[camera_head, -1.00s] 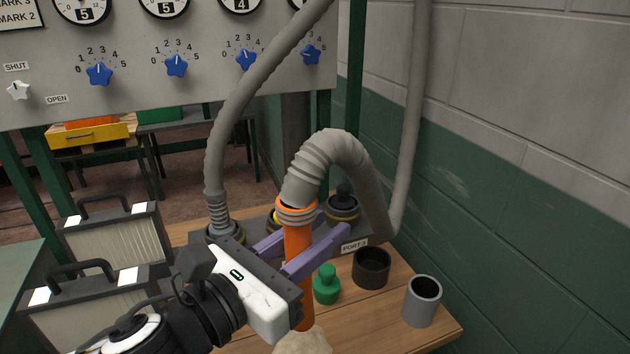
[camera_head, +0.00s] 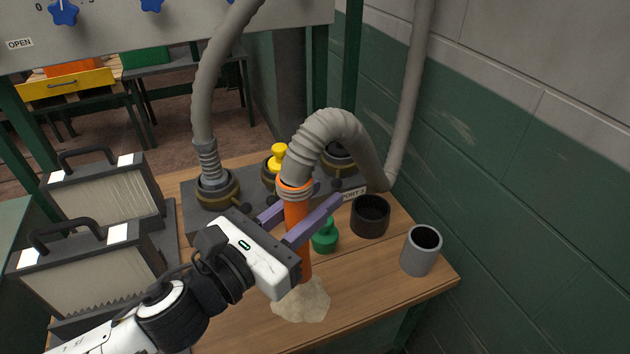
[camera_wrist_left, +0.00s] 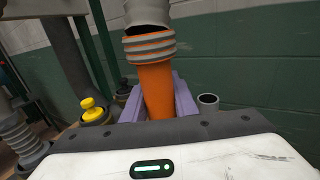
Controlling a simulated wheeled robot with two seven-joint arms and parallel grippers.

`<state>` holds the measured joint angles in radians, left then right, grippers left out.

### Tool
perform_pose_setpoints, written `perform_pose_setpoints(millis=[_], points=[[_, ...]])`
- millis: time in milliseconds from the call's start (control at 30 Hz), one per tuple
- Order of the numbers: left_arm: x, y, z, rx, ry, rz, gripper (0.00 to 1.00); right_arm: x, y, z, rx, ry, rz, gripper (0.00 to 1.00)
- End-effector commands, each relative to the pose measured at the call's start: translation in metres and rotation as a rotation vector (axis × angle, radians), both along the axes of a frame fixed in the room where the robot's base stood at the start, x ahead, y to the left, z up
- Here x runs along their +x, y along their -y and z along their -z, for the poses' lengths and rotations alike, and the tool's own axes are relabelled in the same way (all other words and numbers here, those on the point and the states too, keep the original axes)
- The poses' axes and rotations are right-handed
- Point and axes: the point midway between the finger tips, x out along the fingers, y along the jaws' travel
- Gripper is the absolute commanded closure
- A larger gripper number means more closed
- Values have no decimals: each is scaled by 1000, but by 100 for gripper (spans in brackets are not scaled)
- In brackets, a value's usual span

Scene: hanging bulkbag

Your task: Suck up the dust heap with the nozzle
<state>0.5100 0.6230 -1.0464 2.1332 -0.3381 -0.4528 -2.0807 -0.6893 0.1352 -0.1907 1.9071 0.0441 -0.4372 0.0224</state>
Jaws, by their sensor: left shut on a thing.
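The nozzle (camera_head: 297,222) is an orange tube on the end of a grey ribbed hose (camera_head: 328,128). My left gripper (camera_head: 312,207) is shut on the nozzle, with its purple fingers on either side of it. The nozzle also shows between the fingers in the left wrist view (camera_wrist_left: 156,90). It stands roughly upright, and its lower end is partly hidden behind my gripper. The pale dust heap (camera_head: 302,302) lies on the wooden table right below the nozzle. I cannot tell whether the nozzle's end touches the heap. My right gripper is not in view.
Behind the nozzle is a grey port block with a second hose (camera_head: 208,165) and a yellow plug (camera_head: 279,157). A green plug (camera_head: 325,236), a black cup (camera_head: 370,215) and a grey cup (camera_head: 421,250) stand to the right. Two filter boxes (camera_head: 98,190) stand at left.

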Motion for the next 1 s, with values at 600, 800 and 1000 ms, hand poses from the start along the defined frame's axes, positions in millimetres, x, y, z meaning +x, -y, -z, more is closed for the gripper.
perform_pose_setpoints(millis=[600,800,1000], points=[[0,0,47,-2,2,0,99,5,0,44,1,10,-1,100],[0,0,47,-2,2,0,99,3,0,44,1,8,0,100],[0,0,47,-1,1,0,99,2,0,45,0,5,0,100]])
